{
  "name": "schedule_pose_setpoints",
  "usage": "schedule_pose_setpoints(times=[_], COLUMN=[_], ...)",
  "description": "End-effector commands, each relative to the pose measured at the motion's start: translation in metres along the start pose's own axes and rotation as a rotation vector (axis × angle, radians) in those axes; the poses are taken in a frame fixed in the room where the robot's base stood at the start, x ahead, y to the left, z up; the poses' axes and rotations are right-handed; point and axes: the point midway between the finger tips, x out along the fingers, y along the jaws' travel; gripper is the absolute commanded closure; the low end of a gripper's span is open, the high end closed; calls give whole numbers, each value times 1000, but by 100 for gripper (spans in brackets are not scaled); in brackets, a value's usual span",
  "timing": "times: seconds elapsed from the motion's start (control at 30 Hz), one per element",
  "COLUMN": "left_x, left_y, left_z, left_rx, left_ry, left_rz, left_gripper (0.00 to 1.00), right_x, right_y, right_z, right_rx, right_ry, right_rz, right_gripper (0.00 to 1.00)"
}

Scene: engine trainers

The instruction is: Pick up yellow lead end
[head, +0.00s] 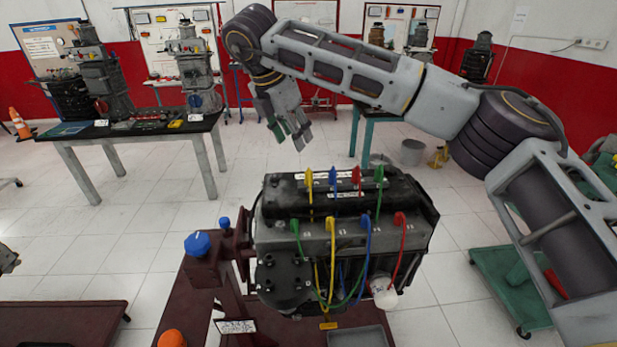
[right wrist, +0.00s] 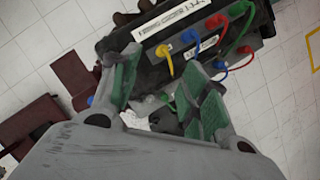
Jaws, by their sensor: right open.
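A yellow lead end (head: 309,179) stands upright at the left of the back row on top of the dark engine block (head: 410,208). It also shows in the right wrist view (right wrist: 163,51), beyond my fingertips. Another yellow lead end (head: 331,225) is in the front row, between a green and a blue one. My right gripper (head: 290,134) is open and empty, with green finger pads. In the head view it hangs above and behind the engine's left part, apart from the leads. In the right wrist view my right gripper (right wrist: 163,75) has a wide gap between its fingers.
Blue (head: 333,176), red (head: 356,178) and green (head: 379,174) lead ends stand close beside the back-row yellow one. Coloured leads loop down the engine's front. A dark red stand (head: 205,270) with a blue knob is at the left. White floor lies around.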

Motion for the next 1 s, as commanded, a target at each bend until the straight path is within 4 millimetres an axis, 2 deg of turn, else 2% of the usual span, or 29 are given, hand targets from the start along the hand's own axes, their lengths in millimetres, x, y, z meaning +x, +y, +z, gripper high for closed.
schedule_pose_setpoints(times=[0.27, 0.8, 1.0], left_x=[-2, -17, -18], left_y=[0, 0, 0], left_z=[4, -4, -4], left_rx=[0, 0, 0], left_ry=[-6, 3, 3], left_rz=[1, 0, 0], left_gripper=[32, 32, 32], right_x=[10, 75, 86], right_y=[0, -1, -1], right_z=[0, 0, -1], right_rx=[-1, -2, -1], right_ry=[2, 2, 2], right_rz=[-2, -1, 1], right_gripper=[55, 55, 55])
